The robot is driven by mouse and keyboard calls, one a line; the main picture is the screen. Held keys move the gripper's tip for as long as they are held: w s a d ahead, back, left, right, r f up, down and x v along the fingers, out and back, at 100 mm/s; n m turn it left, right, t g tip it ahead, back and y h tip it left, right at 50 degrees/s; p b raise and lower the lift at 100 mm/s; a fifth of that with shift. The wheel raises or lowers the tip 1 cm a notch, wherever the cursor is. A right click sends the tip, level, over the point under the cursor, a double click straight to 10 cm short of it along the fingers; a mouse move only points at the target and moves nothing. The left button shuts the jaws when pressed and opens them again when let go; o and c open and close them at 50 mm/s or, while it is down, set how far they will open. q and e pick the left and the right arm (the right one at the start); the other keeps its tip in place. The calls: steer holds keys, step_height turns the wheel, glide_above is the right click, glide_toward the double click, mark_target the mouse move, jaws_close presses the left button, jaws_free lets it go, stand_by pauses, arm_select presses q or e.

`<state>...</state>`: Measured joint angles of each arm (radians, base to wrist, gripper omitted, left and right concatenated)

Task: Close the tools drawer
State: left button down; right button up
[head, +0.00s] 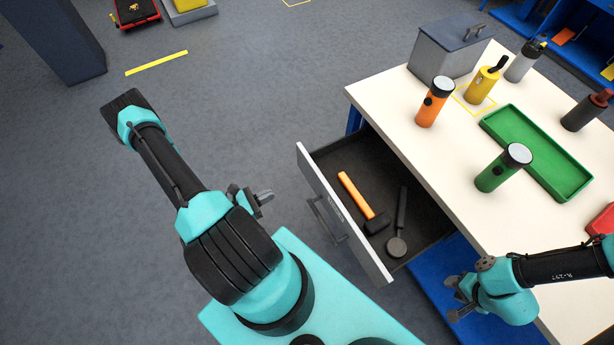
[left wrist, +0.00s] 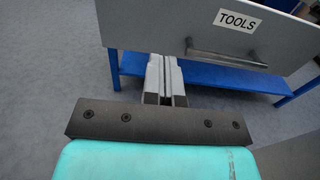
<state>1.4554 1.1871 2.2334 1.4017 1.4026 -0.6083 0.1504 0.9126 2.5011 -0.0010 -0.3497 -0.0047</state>
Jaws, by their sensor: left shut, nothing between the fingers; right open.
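The tools drawer (head: 384,262) stands pulled out from the workbench in the head view, with its grey front facing lower left. A hammer with an orange handle (head: 355,194) and a dark tool with a round end (head: 397,246) lie inside it. Its front with the TOOLS label (left wrist: 236,21) and bar handle (left wrist: 228,54) fills the top of the left wrist view. My left gripper (head: 264,197) is shut and empty, left of the drawer front and apart from it; its fingers (left wrist: 165,98) point toward the front's lower part. My right gripper (head: 456,298) is open near the bench's front edge.
On the white bench top (head: 393,110) stand an orange flashlight (head: 434,102), a green flashlight (head: 503,168), a yellow bottle (head: 482,84), a green tray (head: 568,185) and a grey toolbox (head: 445,52). The floor left of the drawer is clear.

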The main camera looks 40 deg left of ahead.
mark_target(312, 174)
arm_select(q)
steer(key=x, duration=1.4)
stand_by(0.4)
